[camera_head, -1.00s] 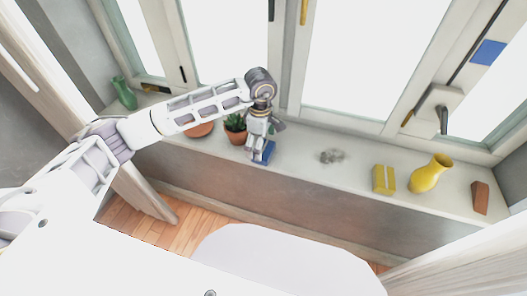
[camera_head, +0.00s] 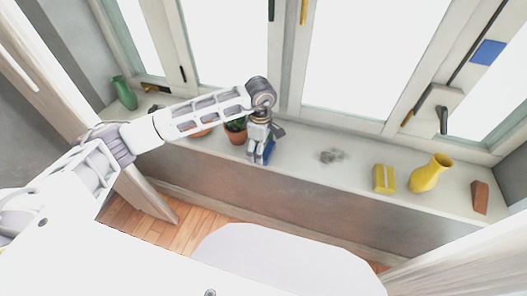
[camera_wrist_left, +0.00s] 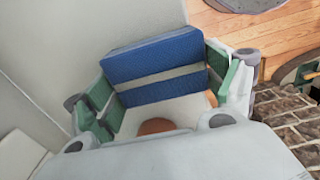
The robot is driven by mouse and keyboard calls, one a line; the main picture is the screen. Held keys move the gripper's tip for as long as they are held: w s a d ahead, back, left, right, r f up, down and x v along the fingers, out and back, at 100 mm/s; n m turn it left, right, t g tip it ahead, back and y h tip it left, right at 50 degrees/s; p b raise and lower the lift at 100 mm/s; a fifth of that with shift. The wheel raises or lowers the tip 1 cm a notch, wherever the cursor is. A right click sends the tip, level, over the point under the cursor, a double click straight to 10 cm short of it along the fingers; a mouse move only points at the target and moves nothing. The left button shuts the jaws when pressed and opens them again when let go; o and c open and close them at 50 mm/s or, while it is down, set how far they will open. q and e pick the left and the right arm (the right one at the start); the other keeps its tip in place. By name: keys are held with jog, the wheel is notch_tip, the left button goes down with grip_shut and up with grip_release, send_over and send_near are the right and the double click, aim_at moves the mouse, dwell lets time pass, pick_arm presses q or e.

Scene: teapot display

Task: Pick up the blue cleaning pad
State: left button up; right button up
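The blue cleaning pad (camera_head: 269,148) is on the window sill, partly hidden behind my left gripper (camera_head: 258,158). In the left wrist view the pad (camera_wrist_left: 155,60) shows as a blue block with a pale band across it. The green-padded fingers of my left gripper (camera_wrist_left: 166,92) are spread wide, one on each side of the pad. The right finger is very close to the pad's right end; I cannot tell whether either finger touches it. My right gripper is not in view.
A potted plant (camera_head: 236,130) stands just left of the gripper. A green vase (camera_head: 124,93) is far left. Windows rise behind the sill (camera_head: 300,150).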

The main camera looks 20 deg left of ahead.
pick_arm(q)
jog(key=shift+c, duration=0.9)
jog(key=shift+r, duration=0.1)
notch_tip(320, 180, up, 10)
jog(key=shift+f, duration=0.1)
jog(key=o, duration=0.4)
jog(key=c, duration=0.3)
